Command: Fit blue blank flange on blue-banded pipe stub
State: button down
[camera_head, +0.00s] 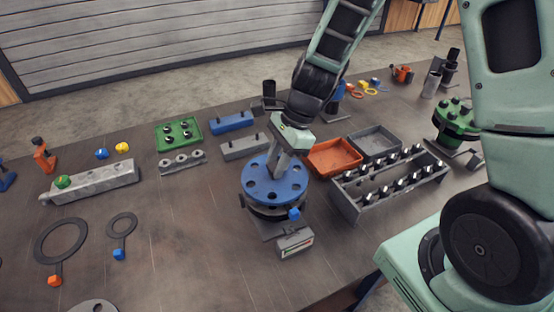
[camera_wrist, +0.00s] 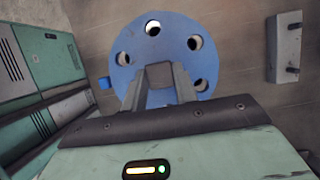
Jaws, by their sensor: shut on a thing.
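The blue blank flange (camera_head: 259,186) is a round disc with several bolt holes. My gripper (camera_head: 277,170) is shut on it from above, at its middle. In the wrist view my gripper (camera_wrist: 160,85) covers the disc's near part, while the far holes of the blue blank flange (camera_wrist: 168,28) show. The disc is over a dark round pipe stub (camera_head: 264,213) on a grey base. Whether it touches the stub or hovers just above it I cannot tell. A small blue cube tab (camera_head: 294,214) sticks out below the disc; it also shows in the wrist view (camera_wrist: 104,83). No blue band is visible.
A small grey box (camera_head: 295,242) stands in front of the stub. An orange tray (camera_head: 333,158) and a grey bolt rack (camera_head: 372,205) are close on the right. Grey and blue blocks (camera_head: 232,122) lie behind. Ring gaskets (camera_head: 121,226) lie left, with bare table between.

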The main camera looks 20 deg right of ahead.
dwell(0.6)
jog(key=shift+f+b, duration=0.45)
jog(key=shift+f, duration=0.15)
jog(key=shift+f+b, duration=0.3)
jog(key=shift+f, duration=0.15)
dwell(0.5)
jog(key=c, duration=1)
grip_release()
jog(key=shift+r, duration=0.1)
